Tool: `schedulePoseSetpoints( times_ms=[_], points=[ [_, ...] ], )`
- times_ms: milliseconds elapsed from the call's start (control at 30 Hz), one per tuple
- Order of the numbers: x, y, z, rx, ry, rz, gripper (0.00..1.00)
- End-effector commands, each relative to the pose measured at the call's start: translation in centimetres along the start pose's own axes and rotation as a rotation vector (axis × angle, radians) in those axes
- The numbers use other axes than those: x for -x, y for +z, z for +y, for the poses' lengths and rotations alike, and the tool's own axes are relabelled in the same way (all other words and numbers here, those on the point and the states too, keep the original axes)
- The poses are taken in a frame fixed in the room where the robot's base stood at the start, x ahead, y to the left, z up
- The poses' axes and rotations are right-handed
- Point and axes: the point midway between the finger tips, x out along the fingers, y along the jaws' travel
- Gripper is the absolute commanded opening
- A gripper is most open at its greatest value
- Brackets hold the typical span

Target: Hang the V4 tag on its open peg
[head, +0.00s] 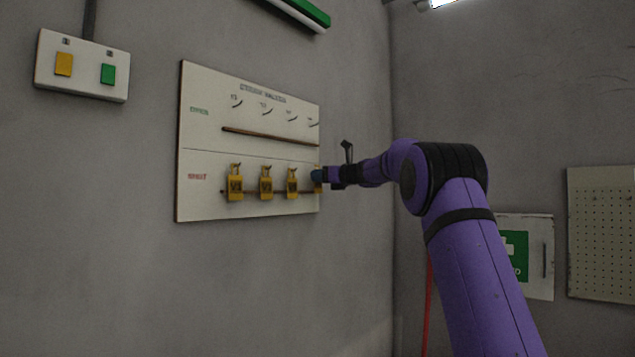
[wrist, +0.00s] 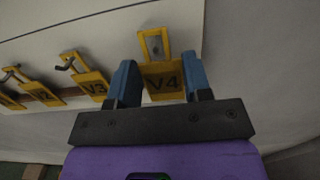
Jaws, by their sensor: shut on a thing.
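The yellow V4 tag (wrist: 163,84) sits between the blue fingers of my gripper (wrist: 160,80), which is shut on it. In the head view my gripper (head: 318,176) is at the lower right edge of the white board (head: 205,165), at the height of the lower row, and hides most of the tag. A small dark shape shows inside the tag's loop in the wrist view; I cannot tell whether a peg still passes through it. The upper row, marked OPEN, has bare pegs; its rightmost peg (head: 314,123) is above my gripper.
Three yellow tags hang in the lower row: left (head: 236,185), middle (head: 266,184) and right (head: 292,184). The V3 tag (wrist: 92,86) is left of my fingers. A brown rail (head: 270,136) crosses the board between the rows. A switch box (head: 84,82) is at upper left.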

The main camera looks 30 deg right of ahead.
Motion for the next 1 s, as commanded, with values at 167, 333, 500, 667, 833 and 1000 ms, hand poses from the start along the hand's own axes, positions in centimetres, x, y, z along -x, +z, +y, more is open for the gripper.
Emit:
schedulePoseSetpoints(
  times_ms=[167, 333, 500, 667, 833, 1000],
  points=[
    [-1.9, -1.3, 0.0, 0.0, 0.0, 0.0, 0.23],
    [-2.0, -1.3, 0.0, 0.001, -0.001, 0.0, 0.23],
    [-2.0, -1.3, 0.0, 0.0, 0.0, 0.001, 0.71],
    [-2.0, -1.3, 0.0, 0.0, 0.0, 0.001, 0.71],
    [-2.0, -1.7, 0.0, 0.0, 0.0, 0.002, 0.71],
    [0.1, -1.6, -0.1, 0.0, -0.002, 0.0, 0.71]
  ],
)
